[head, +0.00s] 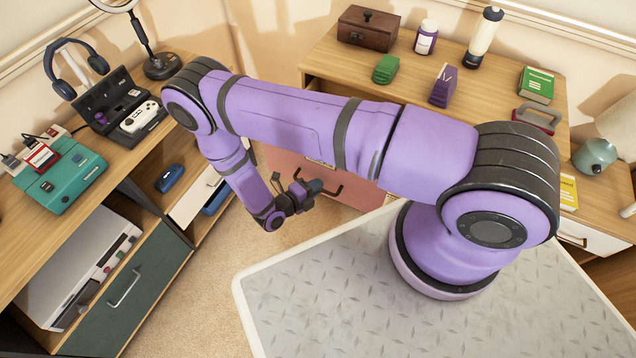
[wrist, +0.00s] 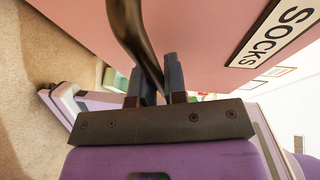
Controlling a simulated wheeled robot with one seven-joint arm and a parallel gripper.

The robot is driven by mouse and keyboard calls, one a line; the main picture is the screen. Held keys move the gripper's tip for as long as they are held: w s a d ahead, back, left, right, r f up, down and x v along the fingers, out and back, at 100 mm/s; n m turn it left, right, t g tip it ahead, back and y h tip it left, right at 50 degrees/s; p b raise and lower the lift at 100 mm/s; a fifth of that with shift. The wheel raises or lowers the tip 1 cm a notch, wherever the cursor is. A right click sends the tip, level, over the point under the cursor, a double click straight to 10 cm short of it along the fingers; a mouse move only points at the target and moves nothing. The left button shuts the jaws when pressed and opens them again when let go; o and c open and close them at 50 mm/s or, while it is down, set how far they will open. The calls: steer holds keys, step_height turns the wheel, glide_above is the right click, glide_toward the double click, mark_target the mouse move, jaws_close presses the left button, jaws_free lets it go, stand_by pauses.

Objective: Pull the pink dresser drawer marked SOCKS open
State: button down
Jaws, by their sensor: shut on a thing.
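The pink drawer front (wrist: 205,40) fills the upper part of the wrist view, with a white SOCKS label (wrist: 275,35) at its right. A dark curved bar handle (wrist: 128,28) runs from the top down between my fingers. My gripper (wrist: 156,75) is shut on this handle. In the head view, the pink dresser (head: 350,188) stands below the wooden top, and my gripper (head: 308,190) is at its front. My arm hides much of the front there, and the label cannot be read. I cannot tell how far the drawer stands out.
A wooden desk (head: 150,185) with a teal device, headphones and a game controller runs along the left. A boxy machine (head: 85,265) sits below it. The dresser top (head: 420,80) carries several small items. Carpet (head: 200,300) lies clear below my gripper.

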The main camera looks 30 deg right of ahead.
steer(key=c, duration=1.2)
jaws_free()
steer(key=v, duration=1)
steer(key=shift+s+a, duration=0.1)
steer(key=shift+a, duration=0.3)
